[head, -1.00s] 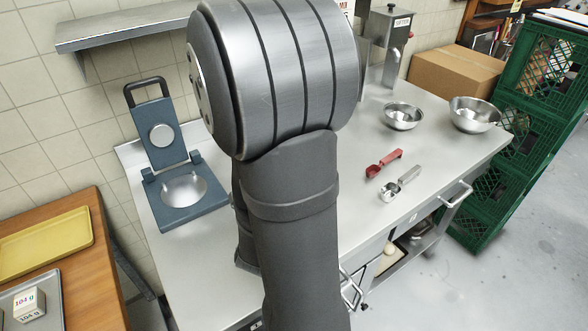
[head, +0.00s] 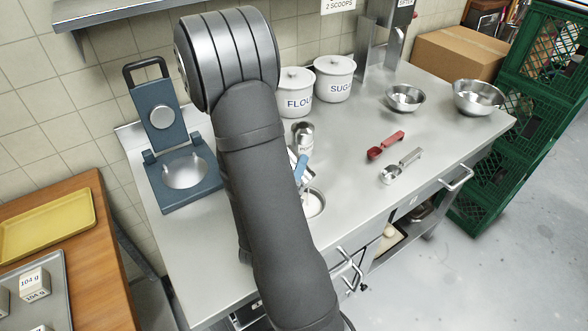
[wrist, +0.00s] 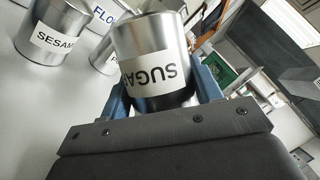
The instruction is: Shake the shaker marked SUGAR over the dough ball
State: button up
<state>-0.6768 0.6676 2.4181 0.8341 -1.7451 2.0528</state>
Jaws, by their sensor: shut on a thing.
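My gripper (wrist: 162,88) is shut on the metal shaker marked SUGAR (wrist: 152,42), with a blue finger on either side of it. In the wrist view its label reads upside down, while the other labels there read upright, so the shaker is tipped over. In the head view a blue finger (head: 301,168) shows beside my arm, and most of the shaker is hidden. Just below it is a round metal dish (head: 314,204) with something white in it, partly behind my arm. I cannot tell whether that is the dough ball.
A SESAME tin (wrist: 45,42) and another metal tin (head: 303,135) stand close by. FLOUR (head: 296,92) and SUGAR (head: 335,78) crocks stand behind. The blue press (head: 180,168) is left; scoops (head: 385,147) and bowls (head: 405,97) are right.

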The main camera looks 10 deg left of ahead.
dwell(0.3)
notch_tip(320, 180, up, 4)
jog(key=n+g, duration=0.1)
jog(key=n, duration=0.2)
jog(key=n+y, duration=0.1)
jog(key=n, duration=0.1)
jog(key=shift+n+g+y, duration=0.3)
jog(key=shift+n+g, duration=0.1)
notch_tip(320, 180, up, 3)
jog(key=n+g, duration=0.2)
jog(key=n, duration=0.2)
